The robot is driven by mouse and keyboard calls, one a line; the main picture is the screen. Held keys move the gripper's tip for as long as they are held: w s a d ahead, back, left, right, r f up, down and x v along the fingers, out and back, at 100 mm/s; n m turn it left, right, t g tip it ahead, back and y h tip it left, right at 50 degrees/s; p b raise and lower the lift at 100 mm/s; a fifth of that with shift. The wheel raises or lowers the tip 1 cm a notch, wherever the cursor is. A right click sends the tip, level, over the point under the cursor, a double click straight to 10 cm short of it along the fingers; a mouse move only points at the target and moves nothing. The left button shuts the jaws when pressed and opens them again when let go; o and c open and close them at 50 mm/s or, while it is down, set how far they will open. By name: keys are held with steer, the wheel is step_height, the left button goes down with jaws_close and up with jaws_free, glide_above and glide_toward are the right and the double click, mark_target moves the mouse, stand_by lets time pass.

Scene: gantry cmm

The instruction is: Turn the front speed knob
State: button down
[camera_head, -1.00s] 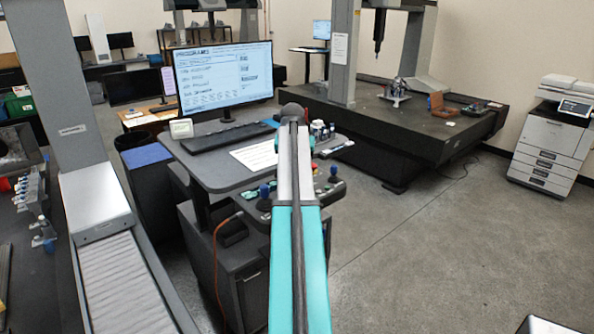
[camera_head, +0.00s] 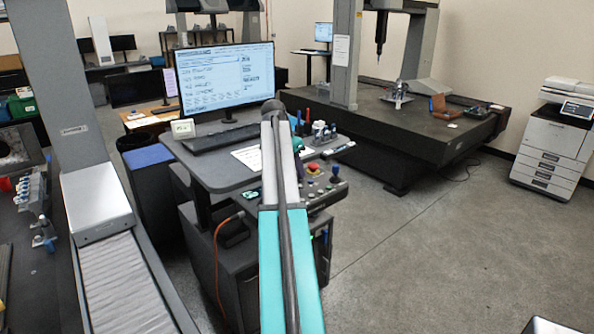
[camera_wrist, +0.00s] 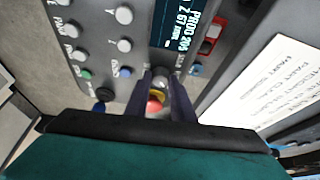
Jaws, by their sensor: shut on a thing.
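In the wrist view, my gripper (camera_wrist: 162,82) reaches down to the control panel (camera_wrist: 115,72) with its two dark fingers close together. They are shut on a small grey knob (camera_wrist: 161,83), taken to be the front speed knob; the fingers cover most of it. A red button with a yellow ring (camera_wrist: 155,104) shows between the fingers, nearer the palm.
White, green and blue buttons (camera_wrist: 124,45) lie left of the fingers in the wrist view. A lit display (camera_wrist: 177,30) and a red switch (camera_wrist: 211,38) are beyond and to the right. A printed sheet (camera_wrist: 265,85) lies at right. The monitor (camera_head: 226,75) stands behind the console.

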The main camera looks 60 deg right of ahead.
stand_by(0.5)
steer(key=c, duration=1.5)
jaws_free()
steer(key=shift+d, duration=0.1)
steer(key=shift+c, duration=0.2)
steer(key=b+v, duration=0.3)
steer(key=v, duration=1.1)
steer(key=shift+f, duration=0.1)
